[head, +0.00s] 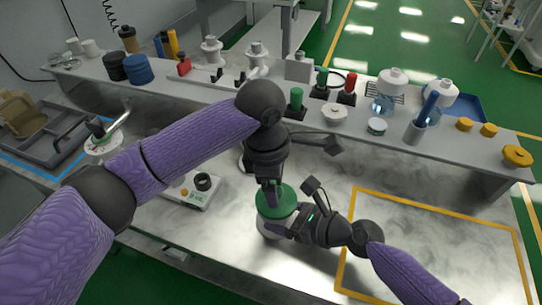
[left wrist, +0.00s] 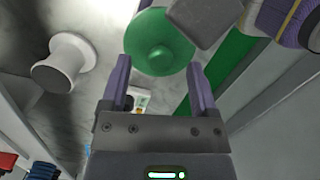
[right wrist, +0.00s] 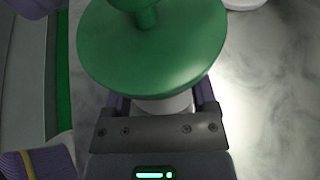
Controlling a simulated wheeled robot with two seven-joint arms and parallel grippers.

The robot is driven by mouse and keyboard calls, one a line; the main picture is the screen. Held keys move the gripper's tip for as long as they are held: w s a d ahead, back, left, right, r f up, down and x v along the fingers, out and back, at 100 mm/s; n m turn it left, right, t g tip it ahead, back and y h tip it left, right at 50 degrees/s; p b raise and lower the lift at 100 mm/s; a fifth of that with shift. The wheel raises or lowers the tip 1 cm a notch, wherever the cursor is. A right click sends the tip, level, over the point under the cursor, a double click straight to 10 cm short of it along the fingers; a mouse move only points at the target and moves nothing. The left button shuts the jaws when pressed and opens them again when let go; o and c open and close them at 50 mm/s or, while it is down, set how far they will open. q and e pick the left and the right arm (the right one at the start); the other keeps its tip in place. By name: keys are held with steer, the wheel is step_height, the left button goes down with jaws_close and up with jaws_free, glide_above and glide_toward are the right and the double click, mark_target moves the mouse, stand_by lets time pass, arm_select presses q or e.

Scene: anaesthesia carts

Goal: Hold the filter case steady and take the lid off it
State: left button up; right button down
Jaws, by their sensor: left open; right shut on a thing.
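The filter case has a white body (head: 268,229) and a round green lid (head: 272,201) with a knob on top. It stands on the marbled worktop, and the lid is on the body. My right gripper (head: 283,222) is shut on the white body from the right, below the lid; the right wrist view shows the body (right wrist: 165,104) between the fingers under the lid (right wrist: 150,50). My left gripper (head: 270,190) is open and points down just above the lid. In the left wrist view the lid (left wrist: 160,30) and its knob lie ahead of the parted fingers, with nothing held.
A small white device (head: 190,192) with a black knob stands left of the case. A grey tray (head: 40,150) is at far left. A raised back shelf (head: 225,88) carries jars, bottles and coloured fittings. A yellow-taped area (head: 435,245) at right is clear.

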arm_select(q)
steer(key=shift+d+f, duration=0.15)
steer(key=shift+f, duration=0.95)
jaws_close()
steer(key=shift+r, duration=0.25)
steer(key=shift+r, duration=0.9)
